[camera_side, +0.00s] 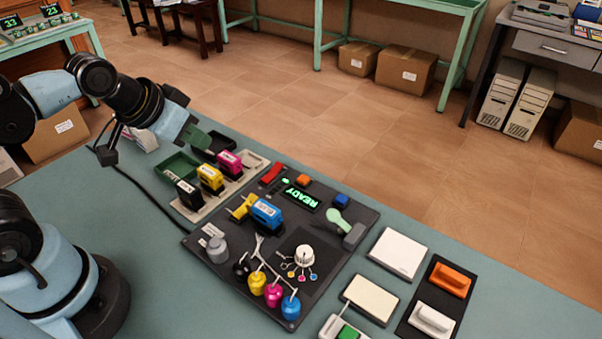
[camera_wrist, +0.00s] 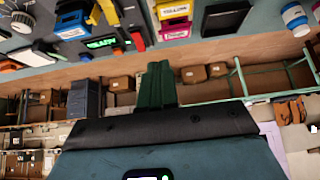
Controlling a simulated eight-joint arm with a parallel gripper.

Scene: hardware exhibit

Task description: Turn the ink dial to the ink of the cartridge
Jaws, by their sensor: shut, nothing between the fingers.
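The ink dial (camera_side: 304,254) is a white knob on the dark panel, with small coloured dots on its front side; its exact setting is too small to read. A blue cartridge (camera_side: 266,212) sits in a yellow holder (camera_side: 243,206) on the panel, left of the dial. It also shows in the wrist view (camera_wrist: 71,22). My gripper (camera_side: 204,143) is up above the far left end of the table, well away from the dial and the seated cartridge. Its green fingers (camera_wrist: 157,84) are together and empty.
Black (camera_side: 189,194), yellow (camera_side: 210,178) and magenta (camera_side: 229,163) cartridges stand in a pale tray. Ink bottles (camera_side: 273,294) line the panel's front. A green READY display (camera_side: 300,194) is at the back, with a light-green lever (camera_side: 337,220) to its right. White and orange blocks lie farther right.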

